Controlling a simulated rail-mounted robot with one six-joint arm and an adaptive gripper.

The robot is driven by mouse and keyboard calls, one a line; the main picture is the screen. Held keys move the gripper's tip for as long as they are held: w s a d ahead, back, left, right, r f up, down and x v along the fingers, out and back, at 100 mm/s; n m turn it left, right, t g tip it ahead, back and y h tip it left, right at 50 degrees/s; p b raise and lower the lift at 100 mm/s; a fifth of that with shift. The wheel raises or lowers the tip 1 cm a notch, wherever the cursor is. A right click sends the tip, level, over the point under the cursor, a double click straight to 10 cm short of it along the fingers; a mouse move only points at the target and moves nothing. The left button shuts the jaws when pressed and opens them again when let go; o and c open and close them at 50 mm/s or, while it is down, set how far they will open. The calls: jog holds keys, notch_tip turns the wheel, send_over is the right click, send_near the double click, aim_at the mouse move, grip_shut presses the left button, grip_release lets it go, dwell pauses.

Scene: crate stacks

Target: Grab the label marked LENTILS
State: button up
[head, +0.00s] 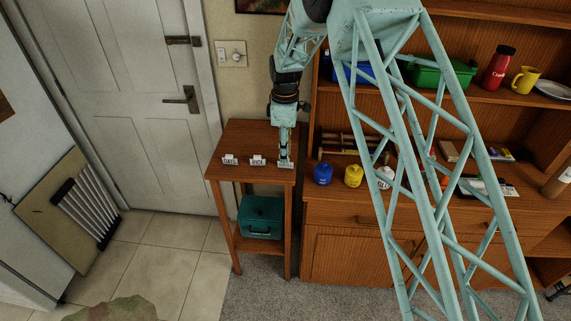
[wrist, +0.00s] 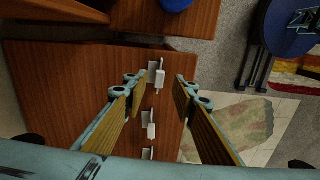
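Three small white label stands are in a row on the narrow wooden side table (head: 240,134). In the head view the left one reads OATS (head: 230,161) and the middle one appears to read RICE (head: 258,161). The third label (head: 286,165) is at the right end under my gripper (head: 285,156); its text is too small to read. In the wrist view this end label (wrist: 158,77) shows in the gap between the fingertips of my open gripper (wrist: 161,80). I cannot tell whether the fingers touch it. The other two labels (wrist: 150,125) (wrist: 147,153) show lower down.
A wooden cabinet (head: 355,241) stands right of the side table, with a blue can (head: 323,174) and a yellow can (head: 354,175) on it. A teal box (head: 261,216) sits on the table's lower shelf. A white door (head: 150,100) is at left.

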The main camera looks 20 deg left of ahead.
jog(key=shift+w+f, duration=0.1)
jog(key=shift+f, duration=1.65)
jog(key=shift+c, duration=0.7)
jog(key=c, duration=0.6)
jog(key=shift+c, duration=0.2)
